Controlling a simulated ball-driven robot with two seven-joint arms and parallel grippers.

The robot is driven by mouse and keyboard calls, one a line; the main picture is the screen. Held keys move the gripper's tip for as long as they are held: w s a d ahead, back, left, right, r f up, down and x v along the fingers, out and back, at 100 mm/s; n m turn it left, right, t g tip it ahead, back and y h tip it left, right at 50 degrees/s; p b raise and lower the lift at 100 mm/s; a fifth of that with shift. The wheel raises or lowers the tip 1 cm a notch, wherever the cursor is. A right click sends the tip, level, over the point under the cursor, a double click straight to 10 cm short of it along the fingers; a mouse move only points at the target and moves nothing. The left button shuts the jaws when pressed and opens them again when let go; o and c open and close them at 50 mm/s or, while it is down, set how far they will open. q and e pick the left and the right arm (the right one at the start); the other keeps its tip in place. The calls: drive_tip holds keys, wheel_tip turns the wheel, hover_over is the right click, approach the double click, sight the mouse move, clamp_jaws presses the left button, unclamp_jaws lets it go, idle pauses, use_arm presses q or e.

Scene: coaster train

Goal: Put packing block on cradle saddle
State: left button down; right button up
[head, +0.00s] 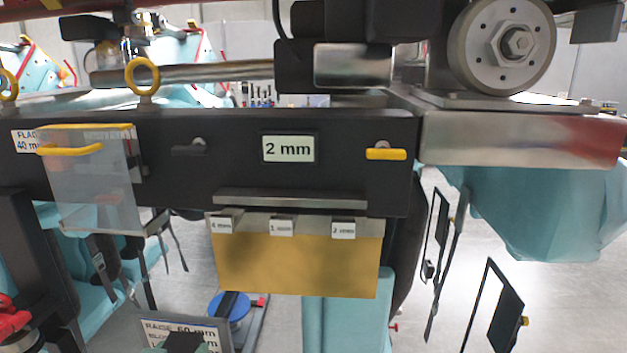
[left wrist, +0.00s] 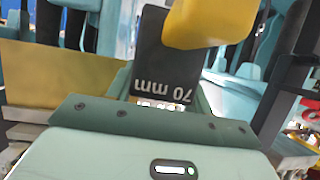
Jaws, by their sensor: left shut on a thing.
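My left gripper (head: 183,344) shows only in part at the bottom edge of the head view, in front of a sign. In the left wrist view its pale green body fills the bottom, and its fingertips are hidden. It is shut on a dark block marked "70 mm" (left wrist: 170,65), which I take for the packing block. The lettering is upside down in that view. A yellow rounded piece (left wrist: 210,22) overlaps the block's upper end; I cannot tell whether it belongs to the block. I cannot make out the cradle saddle for certain. My right gripper is not in view.
A dark beam with a "2 mm" plate (head: 289,149) crosses the head view. A clear flap (head: 95,180) hangs at left. A "RAISE 60 mm" sign (head: 200,328) and blue disc (head: 229,306) are low down.

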use_arm(q)
drive_tip(key=shift+a, duration=0.15)
